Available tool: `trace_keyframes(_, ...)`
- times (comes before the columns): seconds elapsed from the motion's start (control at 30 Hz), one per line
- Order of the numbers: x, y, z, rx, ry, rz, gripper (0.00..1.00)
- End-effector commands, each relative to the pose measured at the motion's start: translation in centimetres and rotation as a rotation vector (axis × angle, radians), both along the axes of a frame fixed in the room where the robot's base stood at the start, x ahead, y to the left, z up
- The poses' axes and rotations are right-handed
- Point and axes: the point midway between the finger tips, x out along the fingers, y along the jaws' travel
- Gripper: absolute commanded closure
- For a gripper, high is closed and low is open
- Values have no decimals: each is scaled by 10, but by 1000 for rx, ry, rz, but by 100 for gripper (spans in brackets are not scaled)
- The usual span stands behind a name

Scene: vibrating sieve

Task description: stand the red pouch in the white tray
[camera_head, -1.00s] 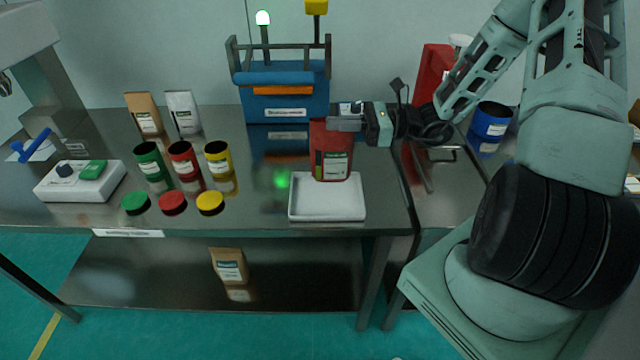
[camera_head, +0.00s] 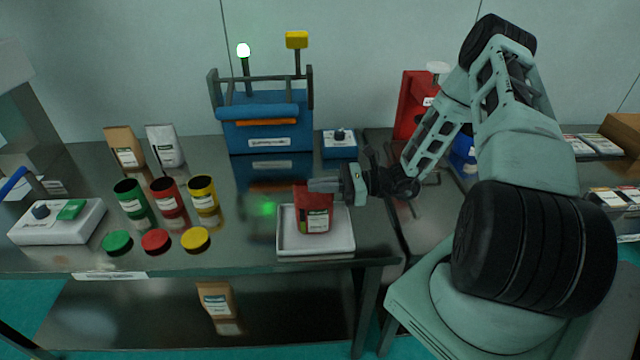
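The red pouch (camera_head: 313,215) is upright within the white tray (camera_head: 317,251) on the steel table. Its lower end appears at the tray floor; I cannot tell if it bears its full weight there. My gripper (camera_head: 322,186) reaches in from the right and is shut on the pouch's top edge. The fingers hide part of that edge. The pouch's pale label faces me.
A blue sieve machine (camera_head: 268,137) stands behind the tray, with a blue control box (camera_head: 339,147) beside it. Green (camera_head: 130,197), red (camera_head: 168,197) and yellow (camera_head: 203,194) cans stand to the left. Bare table lies between the cans and tray.

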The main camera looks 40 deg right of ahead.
Motion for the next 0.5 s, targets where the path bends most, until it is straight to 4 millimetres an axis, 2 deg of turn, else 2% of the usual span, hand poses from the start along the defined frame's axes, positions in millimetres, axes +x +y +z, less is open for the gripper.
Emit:
trace_keyframes(0.4, 0, 0, -6, 0, -1, 0, 100)
trace_keyframes(0.43, 0, 0, -5, -1, -1, 0, 87)
trace_keyframes(0.5, 0, 0, -5, -1, -1, 0, 73)
